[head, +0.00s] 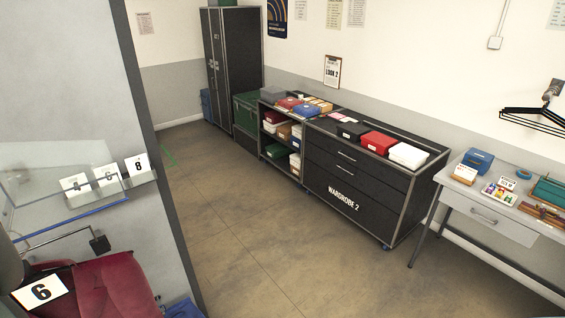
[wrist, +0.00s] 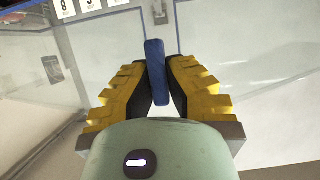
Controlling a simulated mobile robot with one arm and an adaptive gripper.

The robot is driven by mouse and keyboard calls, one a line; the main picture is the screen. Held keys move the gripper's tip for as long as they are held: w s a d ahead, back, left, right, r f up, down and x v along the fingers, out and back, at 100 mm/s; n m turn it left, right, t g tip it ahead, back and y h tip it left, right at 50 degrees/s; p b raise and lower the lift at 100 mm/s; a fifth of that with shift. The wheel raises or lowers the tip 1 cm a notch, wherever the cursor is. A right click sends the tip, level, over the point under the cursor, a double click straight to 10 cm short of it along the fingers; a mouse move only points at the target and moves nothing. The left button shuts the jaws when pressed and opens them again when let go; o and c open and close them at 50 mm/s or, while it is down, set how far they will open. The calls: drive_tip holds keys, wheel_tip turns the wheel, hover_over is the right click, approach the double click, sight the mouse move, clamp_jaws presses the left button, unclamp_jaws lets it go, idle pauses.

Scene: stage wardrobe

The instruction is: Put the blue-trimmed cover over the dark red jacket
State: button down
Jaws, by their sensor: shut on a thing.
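The blue-trimmed cover is clear, with a blue lower edge (head: 75,222) at the left of the head view. In the wrist view its clear panels spread out beyond my gripper (wrist: 158,85). My gripper's yellow fingers are shut on an upright blue strip of the cover (wrist: 155,60). The dark red jacket (head: 115,285) is at the bottom left of the head view, partly cut off by the frame. The cover's blue edge appears above the jacket in the picture, with a gap between them. My gripper is not clearly visible in the head view.
A card marked 8 (head: 137,165) is on a ledge above, seen near the cover. A grey partition (head: 165,220) edges this bay. Wardrobe drawers (head: 350,190) and a side table (head: 490,228) stand across open floor.

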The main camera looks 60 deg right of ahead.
drive_tip(key=shift+w+d, duration=0.2)
drive_tip(key=shift+w, duration=0.15)
wheel_tip(320, 180, down, 30)
drive_tip(key=b, duration=2)
drive_tip(key=shift+a, duration=0.15)
idle(1.1)
drive_tip(key=shift+r, duration=0.1)
drive_tip(key=c, duration=1.1)
unclamp_jaws()
drive_tip(key=shift+o, duration=0.2)
drive_tip(key=shift+s, duration=0.15)
